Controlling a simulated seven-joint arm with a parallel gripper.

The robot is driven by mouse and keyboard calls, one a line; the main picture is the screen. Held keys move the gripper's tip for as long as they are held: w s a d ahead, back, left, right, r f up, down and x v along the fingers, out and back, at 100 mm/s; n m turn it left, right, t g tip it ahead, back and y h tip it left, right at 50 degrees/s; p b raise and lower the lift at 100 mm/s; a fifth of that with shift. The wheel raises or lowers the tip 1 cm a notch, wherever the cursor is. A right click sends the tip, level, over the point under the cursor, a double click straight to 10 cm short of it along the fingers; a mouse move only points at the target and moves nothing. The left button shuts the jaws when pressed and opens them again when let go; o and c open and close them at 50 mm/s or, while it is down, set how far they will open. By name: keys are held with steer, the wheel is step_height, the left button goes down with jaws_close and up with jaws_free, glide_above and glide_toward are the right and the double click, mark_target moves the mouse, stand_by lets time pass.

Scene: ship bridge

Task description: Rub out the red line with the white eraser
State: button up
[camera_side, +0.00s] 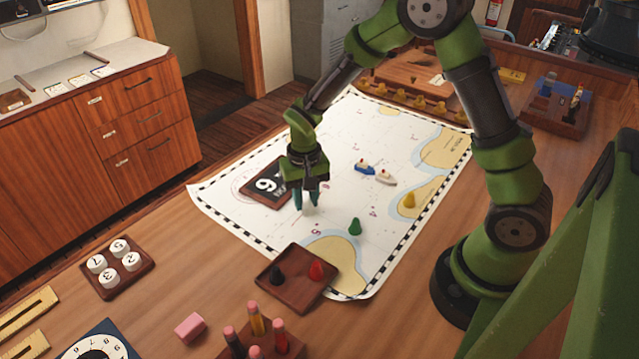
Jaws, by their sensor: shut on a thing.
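My gripper (306,203) points down over the chart (250,222) and is shut. A small whitish piece (309,210) shows at its fingertips; it looks like the white eraser, mostly hidden by the fingers. It is at or just above the chart's surface; I cannot tell if it touches. The chart is white with a checkered border and tan land shapes. I cannot make out the red line; it may be faint or hidden by my gripper.
A dark number board (266,184) lies left of my gripper. A green pawn (355,226), a blue boat (364,167), a white boat (385,177) and a yellow pawn (409,200) stand to the right. A wooden tray (297,290) and a pink block (190,327) are nearer the front.

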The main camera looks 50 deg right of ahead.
steer(key=shift+d, duration=0.3)
steer(key=shift+w+d, duration=0.1)
steer(key=shift+d, duration=0.95)
steer(key=shift+w+d, duration=0.15)
steer(key=shift+d, duration=0.95)
steer(key=shift+w+d, duration=0.15)
steer(key=shift+d, duration=0.9)
steer(key=shift+a, duration=1.2)
